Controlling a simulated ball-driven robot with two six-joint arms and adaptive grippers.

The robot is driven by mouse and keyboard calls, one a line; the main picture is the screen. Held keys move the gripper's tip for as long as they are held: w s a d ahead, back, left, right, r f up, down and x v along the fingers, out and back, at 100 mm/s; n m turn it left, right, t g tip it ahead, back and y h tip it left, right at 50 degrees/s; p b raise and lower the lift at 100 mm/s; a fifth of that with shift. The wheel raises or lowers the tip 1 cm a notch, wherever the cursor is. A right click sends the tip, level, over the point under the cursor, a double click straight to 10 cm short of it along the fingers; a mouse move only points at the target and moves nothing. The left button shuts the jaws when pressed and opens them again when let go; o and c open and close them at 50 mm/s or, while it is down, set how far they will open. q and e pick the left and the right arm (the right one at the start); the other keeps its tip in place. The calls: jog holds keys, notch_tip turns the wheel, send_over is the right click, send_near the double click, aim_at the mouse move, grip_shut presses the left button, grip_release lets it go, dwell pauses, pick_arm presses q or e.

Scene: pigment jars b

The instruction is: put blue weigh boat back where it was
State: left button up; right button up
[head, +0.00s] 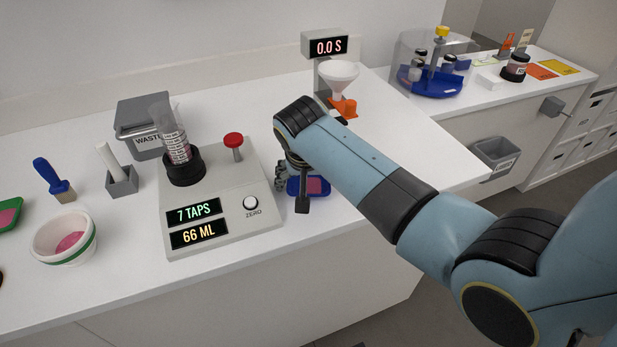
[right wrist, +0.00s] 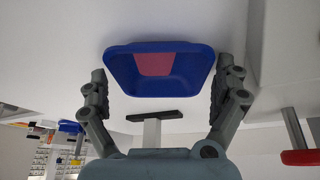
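The blue weigh boat (head: 322,190), with pink powder in it, is at the counter's front part, just right of the tapping machine. My right gripper (head: 292,190) is low over its left side and partly hides it. In the right wrist view, the blue weigh boat (right wrist: 190,82) shows between the two spread fingers of my right gripper (right wrist: 163,82). The fingers look open, one on each side of it; I cannot tell whether either touches it. My left gripper is not in view.
The tapping machine (head: 215,231) reads 7 TAPS and 66 ML and holds a cylinder (head: 177,148). A funnel stand (head: 340,75) reading 0.0 S is behind my right arm. A white bowl (head: 50,240) and a green boat (head: 16,226) are at the left. Counter right of the boat is bare.

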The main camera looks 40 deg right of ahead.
jog(key=shift+r, duration=0.1)
jog(key=v, duration=1.2)
jog(key=shift+s, duration=0.1)
